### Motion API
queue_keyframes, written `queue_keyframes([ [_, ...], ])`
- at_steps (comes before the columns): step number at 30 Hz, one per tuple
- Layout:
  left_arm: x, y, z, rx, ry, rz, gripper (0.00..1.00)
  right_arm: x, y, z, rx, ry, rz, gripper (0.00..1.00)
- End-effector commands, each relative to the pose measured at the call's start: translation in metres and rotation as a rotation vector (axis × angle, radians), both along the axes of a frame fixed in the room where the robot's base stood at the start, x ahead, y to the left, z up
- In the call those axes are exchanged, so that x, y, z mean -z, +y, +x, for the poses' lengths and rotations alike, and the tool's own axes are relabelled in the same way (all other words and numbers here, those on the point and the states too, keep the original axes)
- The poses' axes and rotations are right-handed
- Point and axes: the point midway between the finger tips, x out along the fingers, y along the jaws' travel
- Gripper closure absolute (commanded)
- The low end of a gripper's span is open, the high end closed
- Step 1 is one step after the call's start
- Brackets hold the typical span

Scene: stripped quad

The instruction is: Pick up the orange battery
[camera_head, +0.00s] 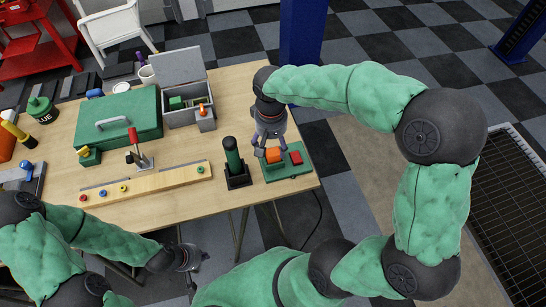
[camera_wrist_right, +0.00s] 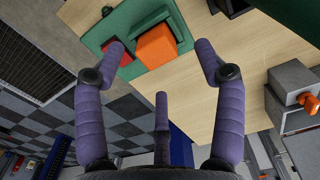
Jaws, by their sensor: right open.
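The orange battery (camera_head: 273,155) is a small block on a green base (camera_head: 270,173) near the table's right front corner. A flat red block (camera_head: 296,158) lies on the base beside it. My right gripper (camera_head: 270,147) is open just above the battery. In the right wrist view the battery (camera_wrist_right: 157,46) shows between the spread fingertips of the right gripper (camera_wrist_right: 160,52), with gaps on both sides; whether they reach down to it I cannot tell. My left gripper (camera_head: 194,258) is empty in front of the table edge, low and away from the battery.
A black stand with a green cylinder (camera_head: 233,157) stands close left of the base. A grey open box (camera_head: 190,118), a green case (camera_head: 118,122) and a wooden strip with coloured rings (camera_head: 146,184) fill the table's middle. The tabletop (camera_head: 235,95) behind the stand is bare.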

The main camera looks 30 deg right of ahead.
Motion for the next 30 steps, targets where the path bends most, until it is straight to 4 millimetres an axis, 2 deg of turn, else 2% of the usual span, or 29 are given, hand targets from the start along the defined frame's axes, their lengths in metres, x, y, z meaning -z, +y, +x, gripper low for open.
queue_keyframes([
  [5,0.003,0.0,0.0,0.0,0.0,0.0,1.0,0.008,-0.002,0.0,0.001,-0.001,0.001,0.29],
  [15,0.017,0.0,0.0,0.0,0.0,0.0,1.0,0.051,-0.008,0.0,0.0,0.0,0.0,0.29],
  [23,0.016,0.0,0.0,0.0,0.0,0.0,1.0,0.054,-0.008,0.0,0.0,-0.002,0.001,0.29],
  [26,0.016,0.0,0.0,0.0,0.0,0.0,1.0,0.054,-0.008,0.0,0.0,-0.001,0.001,0.52],
  [30,0.016,0.0,0.0,0.0,0.0,0.0,1.0,0.054,-0.008,0.0,0.0,-0.001,0.001,0.92],
])
